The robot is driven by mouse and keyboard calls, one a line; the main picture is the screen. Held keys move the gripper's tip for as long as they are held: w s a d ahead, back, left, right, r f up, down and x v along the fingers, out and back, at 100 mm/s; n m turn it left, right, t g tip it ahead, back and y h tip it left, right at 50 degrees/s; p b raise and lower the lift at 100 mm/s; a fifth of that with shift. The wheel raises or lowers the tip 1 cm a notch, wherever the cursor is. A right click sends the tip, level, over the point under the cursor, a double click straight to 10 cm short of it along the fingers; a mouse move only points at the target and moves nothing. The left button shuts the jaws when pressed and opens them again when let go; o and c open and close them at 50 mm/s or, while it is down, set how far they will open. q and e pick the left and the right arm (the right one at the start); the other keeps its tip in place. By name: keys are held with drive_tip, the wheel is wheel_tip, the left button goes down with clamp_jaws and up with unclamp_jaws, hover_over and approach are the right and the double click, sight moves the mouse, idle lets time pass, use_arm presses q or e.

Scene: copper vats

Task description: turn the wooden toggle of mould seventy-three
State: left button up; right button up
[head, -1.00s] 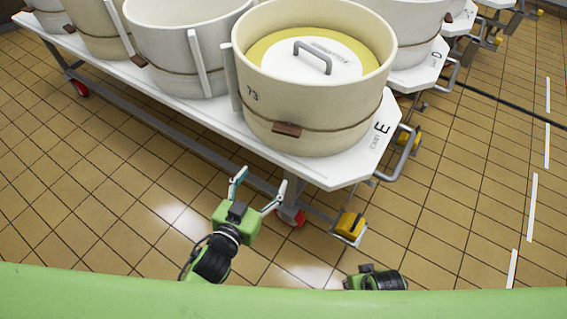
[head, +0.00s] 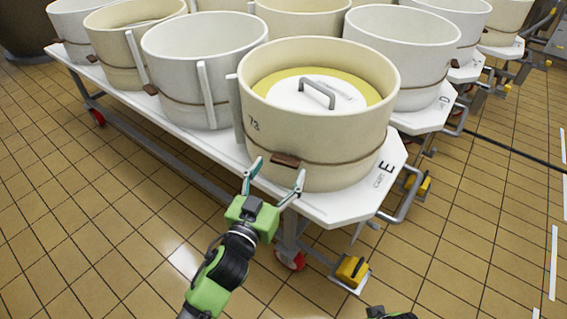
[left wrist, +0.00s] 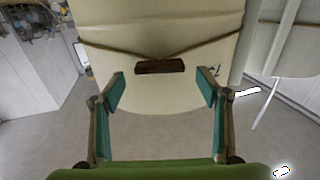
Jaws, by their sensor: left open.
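Mould seventy-three (head: 318,130) is a cream round tub marked 73, with a yellow ring and a white handled lid inside. It stands at the near corner of cart E (head: 345,207). Its brown wooden toggle (head: 286,159) sits on the cord around the lower wall, and shows in the left wrist view (left wrist: 160,67) roughly level. My left gripper (head: 275,178) is open, with its fingertips on either side of the toggle in the picture. In the left wrist view its green-padded fingers (left wrist: 160,88) are apart and empty, the toggle ahead between them. My right gripper is only a scrap at the bottom edge (head: 388,314).
Several more tubs (head: 205,70) stand on the cart to the left and behind. A grey push handle (head: 402,200) and a yellow caster pedal (head: 352,270) stick out at the right end. The tiled floor in front is clear.

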sight(283, 164)
use_arm(q)
drive_tip(key=x, duration=0.2)
drive_tip(key=shift+w+d, duration=0.15)
drive_tip(key=shift+w, duration=0.05)
drive_tip(key=shift+w+d, duration=0.15)
drive_tip(key=shift+w, duration=0.35)
use_arm(e)
drive_tip(key=shift+w+r, duration=0.1)
drive_tip(key=shift+r, duration=0.7)
use_arm(q)
drive_tip(key=c, duration=1.1)
use_arm(e)
drive_tip(key=shift+f, duration=0.1)
